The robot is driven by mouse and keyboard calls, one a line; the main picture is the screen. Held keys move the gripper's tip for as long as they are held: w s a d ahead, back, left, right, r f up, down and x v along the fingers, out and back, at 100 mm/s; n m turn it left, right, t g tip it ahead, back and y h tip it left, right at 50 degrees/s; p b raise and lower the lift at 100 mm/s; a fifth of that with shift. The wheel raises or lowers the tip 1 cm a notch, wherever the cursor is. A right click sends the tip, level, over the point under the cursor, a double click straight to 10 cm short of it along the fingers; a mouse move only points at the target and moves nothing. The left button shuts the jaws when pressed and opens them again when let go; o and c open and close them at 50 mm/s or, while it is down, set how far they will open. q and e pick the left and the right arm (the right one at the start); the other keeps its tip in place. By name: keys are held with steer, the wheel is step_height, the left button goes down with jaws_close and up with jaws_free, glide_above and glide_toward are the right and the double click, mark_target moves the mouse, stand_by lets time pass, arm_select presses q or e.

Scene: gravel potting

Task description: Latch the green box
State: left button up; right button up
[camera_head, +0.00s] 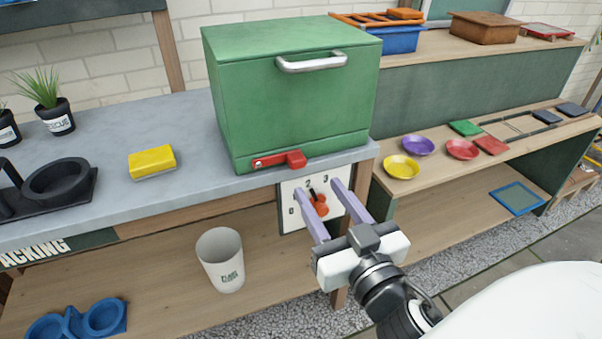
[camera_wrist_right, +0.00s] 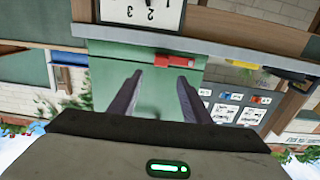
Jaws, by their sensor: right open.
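The green box (camera_head: 290,110) stands on the grey bench with its lid down; the lid has a silver handle (camera_head: 312,62). A red latch lever (camera_head: 280,159) lies nearly level along the box's lower front edge, its grip end to the right. It also shows in the right wrist view (camera_wrist_right: 175,57), where the scene looks upside down. My right gripper (camera_head: 317,189) is open, with nothing seen between its fingers. It is in front of the bench edge, below the latch in the picture, and overlaps the dial plate. My left gripper is not in view.
A white dial plate (camera_head: 290,222) with a red-orange knob (camera_head: 318,206) is below the bench edge. A yellow block (camera_head: 152,162) and black holder (camera_head: 60,185) are left of the box. A white cup (camera_head: 221,262) stands on the lower shelf. Coloured saucers (camera_head: 401,167) sit on the right shelf.

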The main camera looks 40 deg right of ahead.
mark_target(299, 163)
steer(key=x, duration=0.9)
steer(key=shift+a, duration=0.15)
steer(key=shift+w+f, duration=0.1)
steer(key=shift+w, duration=0.3)
jaws_close()
